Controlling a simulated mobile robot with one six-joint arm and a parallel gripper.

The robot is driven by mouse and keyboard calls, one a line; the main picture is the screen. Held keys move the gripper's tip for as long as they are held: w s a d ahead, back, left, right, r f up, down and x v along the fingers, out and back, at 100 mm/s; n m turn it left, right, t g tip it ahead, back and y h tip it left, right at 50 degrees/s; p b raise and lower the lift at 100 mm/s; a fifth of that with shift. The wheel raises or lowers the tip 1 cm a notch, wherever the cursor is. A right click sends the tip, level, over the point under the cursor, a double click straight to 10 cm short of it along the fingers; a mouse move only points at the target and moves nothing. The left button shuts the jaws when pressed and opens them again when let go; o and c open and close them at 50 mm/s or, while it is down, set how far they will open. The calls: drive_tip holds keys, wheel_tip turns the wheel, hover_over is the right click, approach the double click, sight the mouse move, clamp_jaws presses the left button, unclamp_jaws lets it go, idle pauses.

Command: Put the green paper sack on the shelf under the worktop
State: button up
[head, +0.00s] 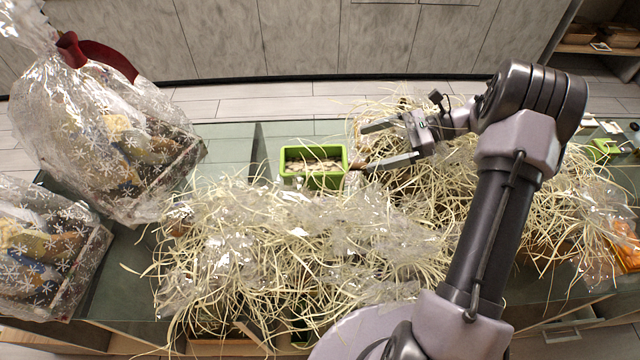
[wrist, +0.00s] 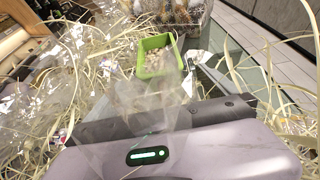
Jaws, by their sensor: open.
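I cannot make out a clear green paper sack. A green open-topped container (head: 313,181) with pale pebble-like contents stands on the worktop (head: 228,150); it also shows in the wrist view (wrist: 150,73). My gripper (head: 358,148) is open, just right of this container, its fingers pointing left. Clear crumpled film crosses the view in front of my gripper in the wrist view, and I cannot tell whether it touches the fingers. A small green item (head: 606,146) lies far right, too small to identify. The shelf under the worktop is mostly hidden; pale wooden parts show along the bottom edge.
Loose straw-like strands (head: 300,255) and clear film cover much of the worktop around my arm. Two film-wrapped hampers (head: 120,150) (head: 45,250) stand at the left. Grey cabinets (head: 300,40) line the back across a tiled floor. A bare strip of worktop lies left of the green container.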

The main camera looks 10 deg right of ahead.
sight(321, 161)
drive_tip(key=b+x, duration=0.3)
drive_tip(key=x, duration=1)
drive_tip(key=shift+a+b, duration=0.3)
drive_tip(key=shift+a, duration=0.05)
drive_tip(key=c, duration=2.1)
